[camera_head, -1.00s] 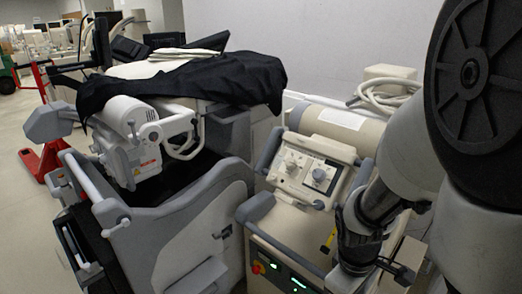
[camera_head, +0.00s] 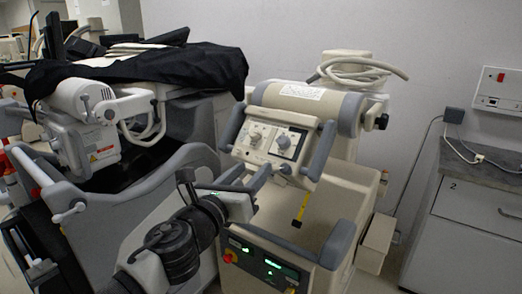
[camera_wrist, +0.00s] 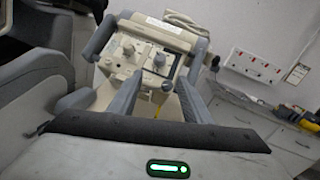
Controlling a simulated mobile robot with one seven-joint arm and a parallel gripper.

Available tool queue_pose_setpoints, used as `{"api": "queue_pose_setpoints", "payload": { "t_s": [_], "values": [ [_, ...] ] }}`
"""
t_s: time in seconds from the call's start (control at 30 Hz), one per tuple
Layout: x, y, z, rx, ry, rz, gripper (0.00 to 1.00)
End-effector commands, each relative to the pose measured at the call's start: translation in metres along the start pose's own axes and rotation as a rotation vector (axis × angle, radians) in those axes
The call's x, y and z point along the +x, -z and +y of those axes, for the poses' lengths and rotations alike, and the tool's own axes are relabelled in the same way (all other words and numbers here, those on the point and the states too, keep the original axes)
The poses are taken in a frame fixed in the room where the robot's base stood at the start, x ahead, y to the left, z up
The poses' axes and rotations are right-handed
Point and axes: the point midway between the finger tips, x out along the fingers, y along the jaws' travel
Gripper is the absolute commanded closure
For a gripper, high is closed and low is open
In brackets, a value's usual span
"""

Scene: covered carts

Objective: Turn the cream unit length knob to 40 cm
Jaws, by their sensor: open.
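The cream unit (camera_head: 318,190) stands at the middle right with a tilted control panel between two grey handles. The panel has a left knob (camera_head: 255,137) and a right knob (camera_head: 284,142). The wrist view also shows the left knob (camera_wrist: 128,50) and the right knob (camera_wrist: 159,60). Labels and scale marks are too small to read, so I cannot tell which knob sets length or its setting. My gripper (camera_head: 249,169) is open and empty, below and in front of the panel, apart from both knobs. In the wrist view its fingers (camera_wrist: 133,91) are spread wide toward the panel.
A grey and white machine with a black cover (camera_head: 150,68) stands close on the left. A coiled cable (camera_head: 358,70) lies on top behind the panel. A grey cabinet (camera_head: 470,215) stands at the right below a wall socket box (camera_head: 499,88).

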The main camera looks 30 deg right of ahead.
Motion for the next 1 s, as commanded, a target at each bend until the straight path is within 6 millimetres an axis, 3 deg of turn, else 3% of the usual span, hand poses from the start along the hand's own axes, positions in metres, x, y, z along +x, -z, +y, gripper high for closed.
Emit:
{"api": "queue_pose_setpoints", "payload": {
  "t_s": [0.37, 0.43, 0.8, 1.0],
  "values": [
    [0.031, -0.011, -0.005, -0.008, 0.007, -0.002, 0.56],
    [0.048, 0.002, -0.002, 0.000, 0.008, 0.000, 0.56],
    [0.128, 0.001, -0.002, 0.000, 0.006, 0.001, 0.56],
    [0.159, 0.000, -0.002, 0.000, 0.004, 0.000, 0.56]
  ]
}}
